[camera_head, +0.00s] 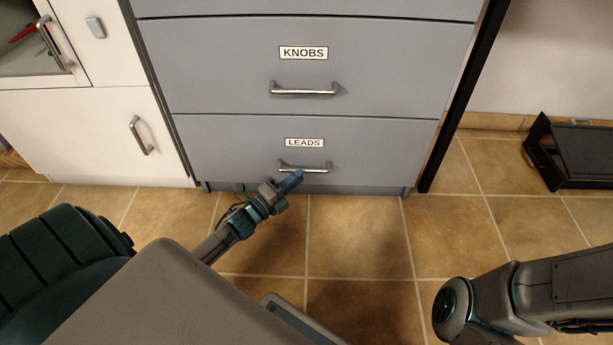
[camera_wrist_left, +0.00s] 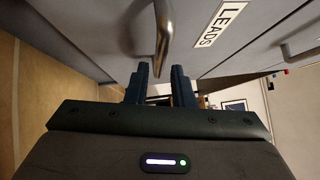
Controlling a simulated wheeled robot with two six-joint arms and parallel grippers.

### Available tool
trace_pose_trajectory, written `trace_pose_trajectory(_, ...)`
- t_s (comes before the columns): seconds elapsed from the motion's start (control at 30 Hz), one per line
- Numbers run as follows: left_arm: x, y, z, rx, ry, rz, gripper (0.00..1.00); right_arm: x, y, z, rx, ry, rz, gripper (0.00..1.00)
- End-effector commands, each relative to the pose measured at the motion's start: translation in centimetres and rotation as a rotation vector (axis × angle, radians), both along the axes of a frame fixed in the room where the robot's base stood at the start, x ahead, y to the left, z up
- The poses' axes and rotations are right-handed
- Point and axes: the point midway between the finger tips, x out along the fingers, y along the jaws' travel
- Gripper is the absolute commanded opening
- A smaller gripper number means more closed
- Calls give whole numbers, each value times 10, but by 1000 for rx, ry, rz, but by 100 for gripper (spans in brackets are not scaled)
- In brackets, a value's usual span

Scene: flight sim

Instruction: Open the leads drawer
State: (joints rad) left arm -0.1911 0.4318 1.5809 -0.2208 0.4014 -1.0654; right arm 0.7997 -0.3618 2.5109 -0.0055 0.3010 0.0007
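The leads drawer (camera_head: 230,150) is the lowest grey drawer, with a "LEADS" label (camera_head: 304,143). Its front looks flush with the cabinet, so it is closed. Its metal bar handle (camera_head: 318,168) sits below the label. My left gripper (camera_head: 293,180) is at the left part of this handle. In the left wrist view, the two dark fingers of my left gripper (camera_wrist_left: 160,88) are apart, and the handle (camera_wrist_left: 162,30) reaches down to the gap between them. I cannot tell whether either finger touches it. My right arm shows at the lower right, but its gripper is out of frame.
The knobs drawer (camera_head: 210,70) with its handle (camera_head: 305,90) is closed above. A white cabinet (camera_head: 80,130) stands at left. A black rack (camera_head: 575,150) stands on the tiled floor (camera_head: 350,225) at right. The floor before the drawer is clear.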

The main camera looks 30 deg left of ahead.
Motion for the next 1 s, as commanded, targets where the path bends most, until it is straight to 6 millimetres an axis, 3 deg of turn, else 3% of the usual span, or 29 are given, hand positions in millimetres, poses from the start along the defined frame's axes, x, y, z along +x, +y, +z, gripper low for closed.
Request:
trace_pose_trajectory(0.1, 22, -5, 1, -1, -4, 1, 22, 0, 0, -13, -1, 2, 1, 36)
trace_pose_trajectory(0.23, 36, -9, 4, -2, -2, 1, 22, 1, 0, -15, -1, 2, 1, 36)
trace_pose_trajectory(0.67, 44, -11, 6, -2, 1, 1, 22, 1, 0, -16, -1, 2, 3, 36)
trace_pose_trajectory(0.77, 44, -11, 6, -1, 1, 1, 2, 1, 0, -16, -1, 2, 3, 36)
trace_pose_trajectory(1.0, 43, -11, 6, -2, 1, 1, 0, 1, 0, -16, -1, 2, 3, 36)
